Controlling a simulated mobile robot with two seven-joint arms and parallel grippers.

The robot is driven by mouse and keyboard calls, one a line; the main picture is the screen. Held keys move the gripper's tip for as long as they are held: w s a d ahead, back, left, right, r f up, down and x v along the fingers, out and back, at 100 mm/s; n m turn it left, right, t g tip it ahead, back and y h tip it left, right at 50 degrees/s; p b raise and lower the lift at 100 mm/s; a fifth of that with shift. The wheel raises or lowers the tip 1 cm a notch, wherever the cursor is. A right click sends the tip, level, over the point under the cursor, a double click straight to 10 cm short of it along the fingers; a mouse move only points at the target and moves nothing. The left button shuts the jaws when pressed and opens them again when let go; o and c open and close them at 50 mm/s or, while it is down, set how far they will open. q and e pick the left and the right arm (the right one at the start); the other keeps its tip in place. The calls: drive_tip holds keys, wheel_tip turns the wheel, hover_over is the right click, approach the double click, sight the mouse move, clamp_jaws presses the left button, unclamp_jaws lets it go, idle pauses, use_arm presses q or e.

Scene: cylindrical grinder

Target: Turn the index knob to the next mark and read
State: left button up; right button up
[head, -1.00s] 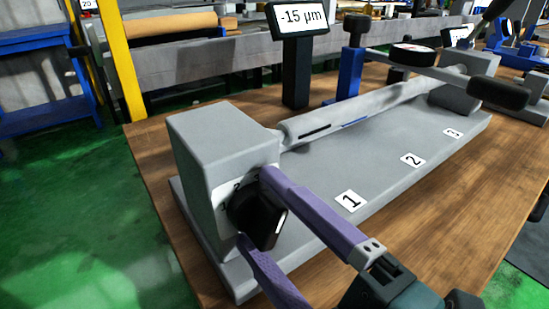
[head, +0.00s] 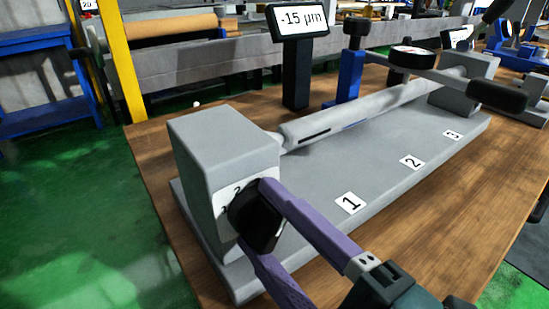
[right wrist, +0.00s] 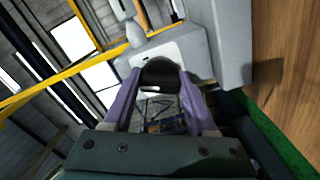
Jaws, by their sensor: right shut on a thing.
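The black index knob (head: 254,217) sits on the front of a grey headstock block (head: 222,145). A white dial plate (head: 229,202) shows beside it, with a "2" and part of another mark; the rest is hidden by the knob and my fingers. My right gripper (head: 257,214) is shut on the knob with its purple fingers on opposite sides. The right wrist view shows the knob (right wrist: 160,74) between the fingertips (right wrist: 160,80). The display (head: 298,20) reads -15 µm. My left gripper is not in view.
A grey shaft (head: 365,112) runs from the headstock to the far end of the grey base, beside labels 1 (head: 351,203), 2 (head: 412,162) and 3 (head: 453,135). A round gauge (head: 413,57) and blue stand (head: 351,77) are behind. Bare wooden bench (head: 440,215) lies at right.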

drive_tip(key=m+p, duration=0.2)
drive_tip(key=m, duration=0.2)
drive_tip(key=shift+r+m, duration=0.1)
drive_tip(key=shift+m, duration=0.2)
drive_tip(key=shift+m+p, duration=0.9)
drive_tip(key=shift+m, duration=0.8)
drive_tip(key=o, duration=1.3)
drive_tip(key=v, duration=1)
